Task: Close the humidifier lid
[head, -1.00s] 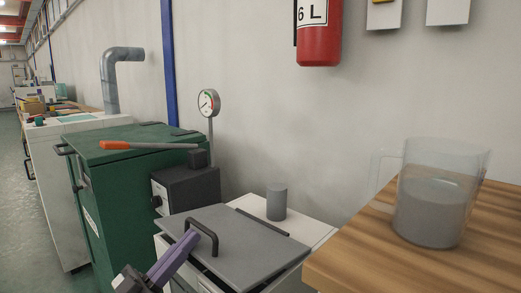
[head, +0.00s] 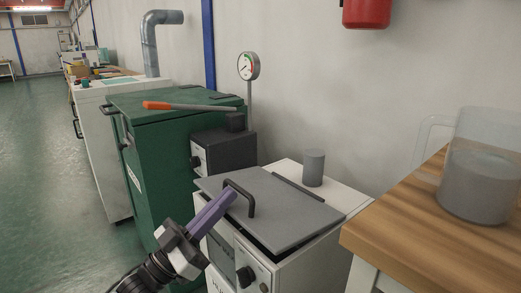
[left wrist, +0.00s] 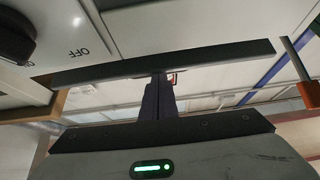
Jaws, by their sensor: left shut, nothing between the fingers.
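The humidifier (head: 300,262) is a white box with dark knobs on its front. Its grey lid (head: 290,205) lies over the top, slightly tilted, with a dark gap under its front edge. A black handle (head: 250,203) stands on the lid. My left gripper (head: 232,193) has its purple fingers shut and empty, with the tips at the lid's front edge beside the handle; I cannot tell whether they touch. In the left wrist view the fingers (left wrist: 158,98) reach the dark lid edge (left wrist: 200,58). My right gripper is not in view.
A green cabinet (head: 160,150) with an orange-handled bar stands to the left. A dark box (head: 228,152) and a gauge (head: 248,66) are behind. A grey cylinder (head: 314,168) stands behind the lid. A wooden table (head: 430,225) with a clear jug (head: 478,175) is at right. Floor at left is clear.

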